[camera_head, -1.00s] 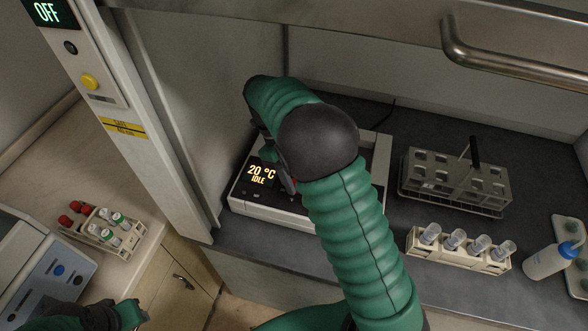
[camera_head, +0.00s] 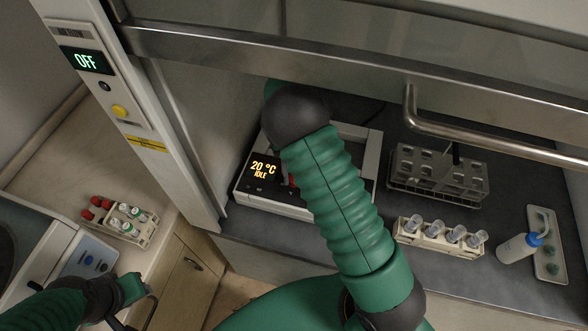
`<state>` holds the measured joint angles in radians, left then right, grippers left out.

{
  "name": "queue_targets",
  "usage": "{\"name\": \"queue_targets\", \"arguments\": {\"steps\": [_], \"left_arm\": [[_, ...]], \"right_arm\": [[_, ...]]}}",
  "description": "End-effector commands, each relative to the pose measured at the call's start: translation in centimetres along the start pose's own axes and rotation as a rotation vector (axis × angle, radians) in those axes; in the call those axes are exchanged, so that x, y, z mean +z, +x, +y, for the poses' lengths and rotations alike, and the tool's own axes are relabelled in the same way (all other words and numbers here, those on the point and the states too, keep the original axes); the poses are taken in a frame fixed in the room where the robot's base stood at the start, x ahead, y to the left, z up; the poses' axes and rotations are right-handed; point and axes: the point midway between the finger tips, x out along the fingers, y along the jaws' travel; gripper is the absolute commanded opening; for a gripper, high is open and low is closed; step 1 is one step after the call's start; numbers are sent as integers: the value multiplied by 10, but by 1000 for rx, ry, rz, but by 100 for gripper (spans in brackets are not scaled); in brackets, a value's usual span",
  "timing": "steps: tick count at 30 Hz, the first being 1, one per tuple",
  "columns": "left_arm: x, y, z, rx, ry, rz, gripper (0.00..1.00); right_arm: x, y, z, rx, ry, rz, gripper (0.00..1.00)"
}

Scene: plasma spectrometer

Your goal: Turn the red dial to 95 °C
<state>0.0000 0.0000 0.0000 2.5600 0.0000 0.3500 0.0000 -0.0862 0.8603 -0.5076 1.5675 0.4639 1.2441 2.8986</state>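A white heating unit (camera_head: 272,205) stands on the dark hood floor. Its black display (camera_head: 263,169) reads 20 °C and IDLE. A small bit of red (camera_head: 292,181), probably the red dial, shows just right of the display at the edge of my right arm. My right arm reaches over the unit and covers most of its front right part. The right gripper is hidden behind the arm, so its contact with the dial cannot be seen. My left gripper (camera_head: 140,300) is low at the left, beside the bench and away from the unit; its fingers are unclear.
A hood panel with an OFF display (camera_head: 87,61) and yellow button (camera_head: 119,111) stands at left. A metal handle (camera_head: 480,135) crosses the upper right.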

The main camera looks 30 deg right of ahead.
Motion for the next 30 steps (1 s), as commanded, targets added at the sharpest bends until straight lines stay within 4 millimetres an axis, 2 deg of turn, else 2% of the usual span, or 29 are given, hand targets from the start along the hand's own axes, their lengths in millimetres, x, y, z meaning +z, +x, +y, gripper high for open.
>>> {"name": "queue_targets", "arguments": {"steps": [18,19,20,30], "left_arm": [[-1,-5,0,0,0,0,34],[-1,-5,0,0,0,0,34],[-1,-5,0,0,0,0,34],[-1,-4,0,0,0,0,34]], "right_arm": [[2,-2,0,18,37,-13,0],[2,-2,0,18,37,-13,37],[2,-2,0,18,37,-12,41],[0,-3,0,17,37,-7,43]]}}
